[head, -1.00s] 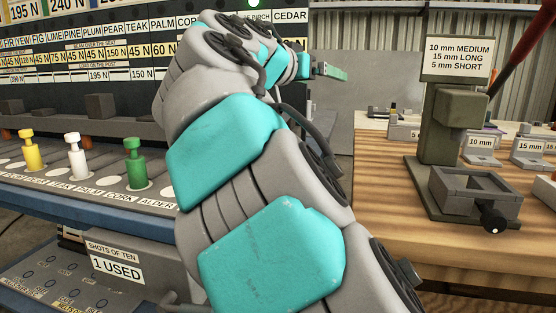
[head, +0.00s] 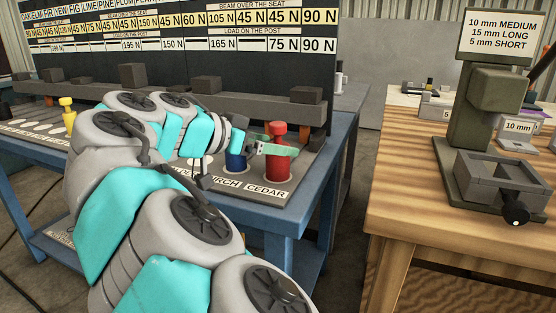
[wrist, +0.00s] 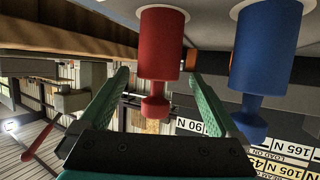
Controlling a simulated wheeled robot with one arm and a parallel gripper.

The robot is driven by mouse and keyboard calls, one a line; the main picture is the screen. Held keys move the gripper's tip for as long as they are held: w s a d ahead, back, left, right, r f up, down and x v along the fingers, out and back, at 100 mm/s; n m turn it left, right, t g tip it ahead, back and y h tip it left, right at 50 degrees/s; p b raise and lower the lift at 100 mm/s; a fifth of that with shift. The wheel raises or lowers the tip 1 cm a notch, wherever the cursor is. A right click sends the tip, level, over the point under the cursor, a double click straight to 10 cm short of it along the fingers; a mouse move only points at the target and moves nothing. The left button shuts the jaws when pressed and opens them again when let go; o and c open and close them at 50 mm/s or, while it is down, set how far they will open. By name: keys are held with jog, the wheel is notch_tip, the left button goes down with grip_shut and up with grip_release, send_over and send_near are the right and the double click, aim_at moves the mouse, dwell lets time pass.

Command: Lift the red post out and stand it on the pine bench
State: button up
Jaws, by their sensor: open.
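The red post (head: 278,168) stands upright at the CEDAR place on the blue-framed stand, near its right end; it also shows in the wrist view (wrist: 160,50). My gripper (head: 268,148) is at the post's upper part, with its green fingers open. In the wrist view, which is upside down, the fingers (wrist: 157,76) lie one on each side of the red post, with gaps visible.
A blue post (head: 236,162) stands close left of the red one, at BIRCH. A grey beam with dark blocks (head: 220,88) runs behind. On the bench stand a green press (head: 480,110) with a grey box (head: 492,182) and small labelled blocks (head: 518,127). A floor gap separates stand and bench.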

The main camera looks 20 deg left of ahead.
jog(key=x, duration=0.4)
jog(key=shift+s+d+f+p, duration=0.1)
jog(key=shift+d+f+p, duration=0.1)
jog(key=shift+f+p, duration=0.2)
jog(key=shift+w+d+f, duration=0.1)
jog(key=shift+w+f, duration=0.1)
jog(key=shift+w, duration=0.1)
jog(key=shift+c, duration=0.4)
grip_shut()
